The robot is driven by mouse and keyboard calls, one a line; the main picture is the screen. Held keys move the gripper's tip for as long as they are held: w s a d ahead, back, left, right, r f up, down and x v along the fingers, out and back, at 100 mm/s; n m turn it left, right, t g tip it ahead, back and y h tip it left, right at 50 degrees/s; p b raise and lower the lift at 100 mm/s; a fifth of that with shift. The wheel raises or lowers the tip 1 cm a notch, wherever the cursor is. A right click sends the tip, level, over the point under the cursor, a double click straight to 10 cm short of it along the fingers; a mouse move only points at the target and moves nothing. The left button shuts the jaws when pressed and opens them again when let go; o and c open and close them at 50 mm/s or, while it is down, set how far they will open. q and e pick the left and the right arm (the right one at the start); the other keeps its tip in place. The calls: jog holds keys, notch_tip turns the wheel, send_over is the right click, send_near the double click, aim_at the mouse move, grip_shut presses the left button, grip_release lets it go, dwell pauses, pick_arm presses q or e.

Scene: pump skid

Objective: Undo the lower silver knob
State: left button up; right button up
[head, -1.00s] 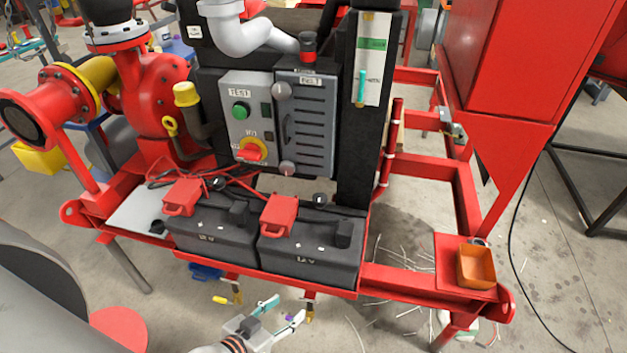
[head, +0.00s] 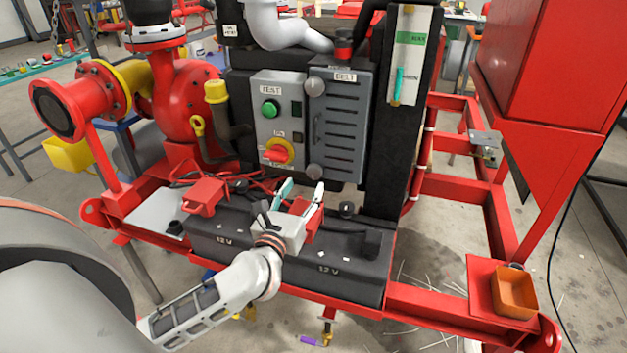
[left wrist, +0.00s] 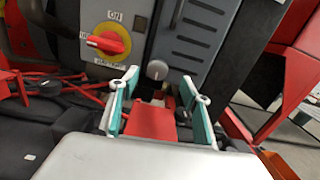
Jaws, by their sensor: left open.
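The lower silver knob (head: 313,172) sits at the bottom left corner of the grey slotted belt cover (head: 338,125). It also shows in the left wrist view (left wrist: 157,70), just beyond and between the fingertips. The upper silver knob (head: 314,86) is at the cover's top left. My left gripper (head: 301,188) is open and empty, over the batteries, below and a little left of the lower knob. In the left wrist view its teal-padded fingers (left wrist: 160,92) are spread apart and do not touch the knob. My right gripper is not in view.
Left of the cover is the test panel (head: 276,118) with a green button and red rotary switch. Below are black batteries (head: 330,262) with red terminal covers and cables. An orange tray (head: 514,292) stands on the red frame at right.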

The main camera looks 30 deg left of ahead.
aim_at(313, 172)
pick_arm(q)
jog(key=shift+w+a+f+n, duration=0.15)
jog(key=shift+f+n, duration=0.15)
jog(key=shift+n, duration=0.2)
jog(key=shift+w+g, duration=0.2)
jog(key=shift+g, duration=0.1)
jog(key=x, duration=0.7)
jog(key=shift+w+a, duration=0.1)
jog(key=shift+w, duration=0.05)
jog(key=c, duration=1.1)
